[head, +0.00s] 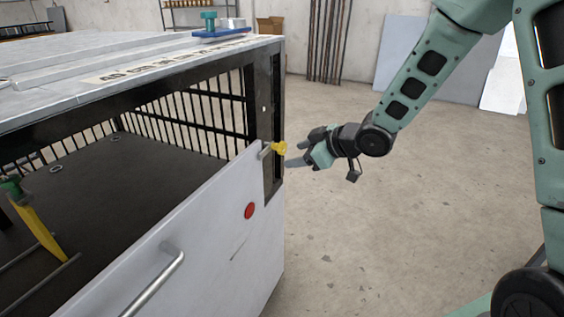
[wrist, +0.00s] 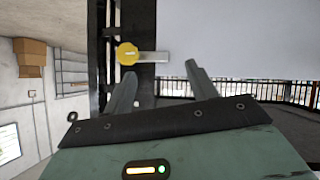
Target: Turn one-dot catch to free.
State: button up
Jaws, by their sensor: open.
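A yellow knob on a short metal bar, which looks like the catch (head: 279,148), sits at the top right corner of the pale front panel (head: 222,215), by the dark corner post. It also shows in the wrist view (wrist: 127,54), with its bar running right toward the panel. I cannot make out any dot on it. My gripper (head: 293,154) is open and empty just right of the knob in the head view. In the wrist view its two fingers (wrist: 160,82) point at the catch, the left fingertip just below the knob; I cannot tell whether they touch.
A red disc (head: 249,211) and a metal handle (head: 160,282) are on the panel. A yellow lever (head: 38,230) with a green top stands inside the dark cage at left. A blue block with a green knob (head: 209,20) lies on top. The floor at right is clear.

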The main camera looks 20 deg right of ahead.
jog(key=w+d+f+t+y+b, duration=0.2)
jog(key=d+f+y, duration=0.15)
jog(key=d, duration=0.35)
jog(key=n+t+y+b, duration=0.1)
jog(key=n+y+b, duration=0.1)
jog(key=y, duration=0.1)
send_near(285, 149)
jog(key=x, duration=1.1)
jog(key=shift+s+r+p, duration=0.1)
jog(key=shift+s+p, duration=0.05)
jog(key=shift+p, duration=0.25)
grip_shut()
